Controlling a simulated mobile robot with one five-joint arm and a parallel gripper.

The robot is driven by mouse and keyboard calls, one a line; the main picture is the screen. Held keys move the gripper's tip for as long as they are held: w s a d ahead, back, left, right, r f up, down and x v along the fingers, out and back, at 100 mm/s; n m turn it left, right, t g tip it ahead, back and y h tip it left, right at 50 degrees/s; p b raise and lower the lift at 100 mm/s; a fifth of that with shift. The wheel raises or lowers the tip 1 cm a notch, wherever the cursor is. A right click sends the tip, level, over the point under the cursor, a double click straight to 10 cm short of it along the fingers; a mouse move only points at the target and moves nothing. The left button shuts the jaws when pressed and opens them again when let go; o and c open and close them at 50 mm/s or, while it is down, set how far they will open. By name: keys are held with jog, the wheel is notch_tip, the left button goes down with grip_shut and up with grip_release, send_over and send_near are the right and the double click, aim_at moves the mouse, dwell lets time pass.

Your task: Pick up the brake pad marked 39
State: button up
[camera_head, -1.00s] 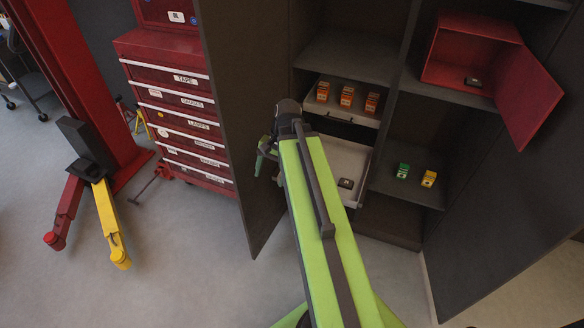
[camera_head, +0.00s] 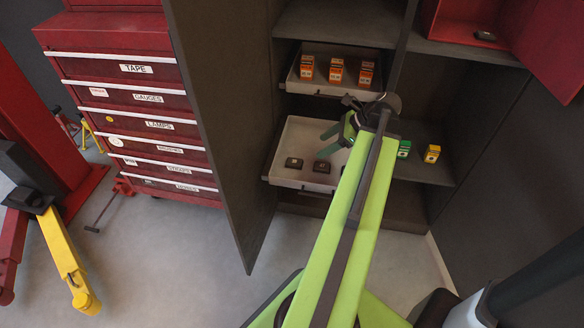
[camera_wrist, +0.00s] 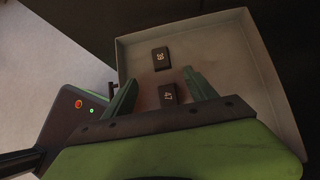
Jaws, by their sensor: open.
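Two small dark brake pads lie in a pale pull-out tray (camera_head: 293,136) in the cabinet. In the wrist view, the upper pad (camera_wrist: 161,58) carries a small mark that looks like 39, though the digits are hard to read. The lower pad (camera_wrist: 168,95) looks marked 47. In the head view the left pad (camera_head: 293,162) and right pad (camera_head: 321,167) show no readable numbers. My gripper (camera_head: 324,143) is open and empty over the tray. In the wrist view my gripper (camera_wrist: 160,78) has its fingers on either side of the 47 pad, with the other pad beyond the tips.
An upper tray (camera_head: 310,88) holds orange boxes above my gripper. Green and yellow boxes (camera_head: 432,153) stand on a shelf to the right. Another dark pad (camera_head: 485,36) lies in the open red box. The cabinet door (camera_head: 212,130) stands open left of the trays.

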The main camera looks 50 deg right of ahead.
jog(key=b, duration=0.5)
send_near(295, 162)
jog(key=f, duration=0.1)
jog(key=w+f, duration=0.1)
jog(key=shift+a+f, duration=0.25)
jog(key=shift+a, duration=0.1)
jog(key=shift+w+a+p, duration=0.1)
jog(key=shift+w+p, duration=0.05)
jog(key=shift+p, duration=0.15)
jog(key=b+x, duration=0.4)
jog(key=x, duration=0.1)
jog(key=shift+w+f, duration=0.1)
jog(key=shift+w, duration=0.1)
grip_shut()
